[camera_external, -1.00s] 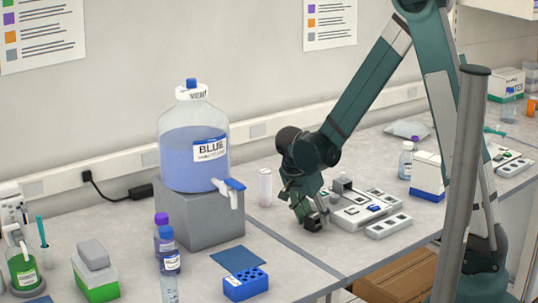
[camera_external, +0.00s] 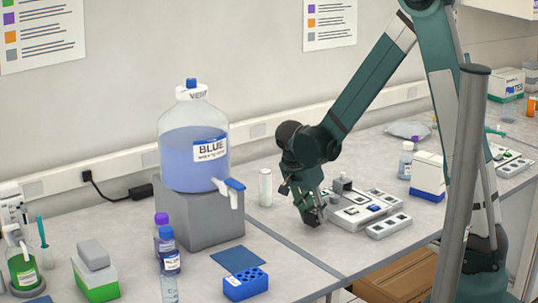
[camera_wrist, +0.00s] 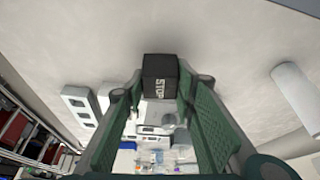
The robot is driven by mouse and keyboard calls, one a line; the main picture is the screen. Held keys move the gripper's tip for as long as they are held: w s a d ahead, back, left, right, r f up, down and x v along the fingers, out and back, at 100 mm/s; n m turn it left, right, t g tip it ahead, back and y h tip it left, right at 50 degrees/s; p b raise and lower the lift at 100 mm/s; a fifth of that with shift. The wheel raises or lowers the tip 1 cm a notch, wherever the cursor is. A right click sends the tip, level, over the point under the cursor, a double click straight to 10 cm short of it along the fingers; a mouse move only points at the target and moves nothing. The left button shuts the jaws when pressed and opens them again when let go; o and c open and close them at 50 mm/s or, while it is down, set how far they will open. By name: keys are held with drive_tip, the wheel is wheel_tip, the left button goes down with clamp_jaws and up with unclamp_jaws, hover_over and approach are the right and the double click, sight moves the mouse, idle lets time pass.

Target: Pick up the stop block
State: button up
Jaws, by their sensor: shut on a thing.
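The stop block (camera_wrist: 160,72) is a small dark cube with "STOP" in white letters, seen in the wrist view between my fingertips. My gripper (camera_wrist: 160,90) is shut on it, one green finger on each side. In the external view my gripper (camera_external: 314,218) points down low over the bench, just left of the white tray device (camera_external: 352,214). The block is hard to make out there, since the dark fingers cover it. I cannot tell whether it touches the bench.
A white cylinder (camera_external: 265,187) stands left of my gripper. A large blue bottle (camera_external: 193,140) rests on a grey block (camera_external: 200,215) further left. A white strip with dark slots (camera_external: 388,226) lies to the right. The bench in front of my gripper is mostly clear.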

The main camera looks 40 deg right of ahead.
sight(314, 210)
wheel_tip(314, 210, up, 8)
drive_tip(key=shift+r+p, duration=0.1)
drive_tip(key=shift+p, duration=0.25)
